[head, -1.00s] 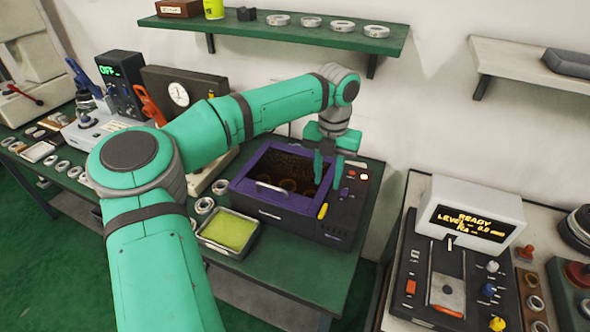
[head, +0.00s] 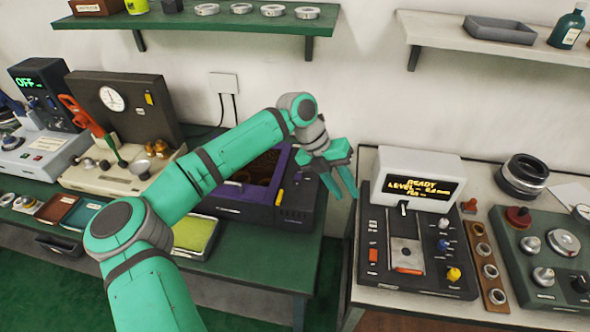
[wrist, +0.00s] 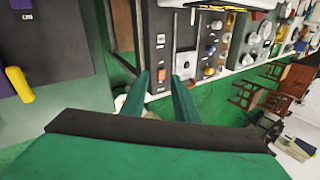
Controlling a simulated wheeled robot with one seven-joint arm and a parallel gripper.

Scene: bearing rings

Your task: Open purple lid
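A dark box (head: 297,212) stands on the green bench, with a purple-framed top (head: 287,160) around a dark brown area. My forearm hides part of this top, and I cannot tell whether its lid is shut. A yellow tab (head: 279,197) is on the box front; it also shows in the wrist view (wrist: 20,84), beside a sliver of purple (wrist: 5,86) at the left edge. My gripper (head: 341,190) is up and to the right of the box, apart from it. In the wrist view, my gripper (wrist: 156,82) has its two fingers apart with nothing between them.
A black control unit (head: 445,270) with a READY display (head: 430,188) stands right of my gripper on a pale table. Shelves (head: 200,22) hang above. A gap separates the two tables.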

